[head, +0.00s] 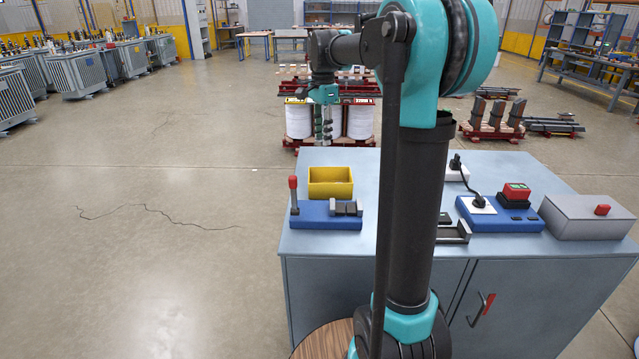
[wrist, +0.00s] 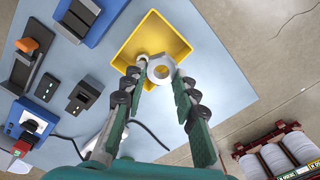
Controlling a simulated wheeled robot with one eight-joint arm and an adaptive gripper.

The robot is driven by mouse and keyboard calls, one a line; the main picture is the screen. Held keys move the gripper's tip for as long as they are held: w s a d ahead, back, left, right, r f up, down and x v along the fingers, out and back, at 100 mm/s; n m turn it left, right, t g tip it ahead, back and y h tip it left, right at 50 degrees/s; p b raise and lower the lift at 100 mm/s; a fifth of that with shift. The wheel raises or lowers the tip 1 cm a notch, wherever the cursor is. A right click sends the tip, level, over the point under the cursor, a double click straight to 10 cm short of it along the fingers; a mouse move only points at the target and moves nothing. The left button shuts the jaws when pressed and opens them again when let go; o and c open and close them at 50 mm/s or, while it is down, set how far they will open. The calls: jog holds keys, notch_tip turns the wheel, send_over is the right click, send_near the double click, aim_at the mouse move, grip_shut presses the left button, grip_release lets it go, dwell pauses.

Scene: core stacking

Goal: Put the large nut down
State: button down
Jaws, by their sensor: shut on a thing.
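The large nut (wrist: 161,68), a pale metal hexagonal ring, is held between the fingertips of my gripper (wrist: 160,74) in the wrist view. The nut overlaps the near corner of the yellow bin (wrist: 176,38) in that view; its height above the bin is hard to tell. My gripper (head: 325,132) also shows in the head view, pointing down near the far edge of the table, behind the yellow bin (head: 330,183). The nut is too small to make out in the head view.
The blue-grey table (head: 345,240) carries a blue fixture with a red-handled lever (head: 325,214), a blue box with a red button (head: 500,213) and a grey box (head: 587,216). White cylinders on a red frame (head: 360,122) stand beyond the table.

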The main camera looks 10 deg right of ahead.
notch_tip(320, 180, down, 16)
jog(key=shift+r, duration=0.1)
dwell(0.4)
jog(key=c, duration=1.2)
grip_release()
notch_tip(320, 180, up, 12)
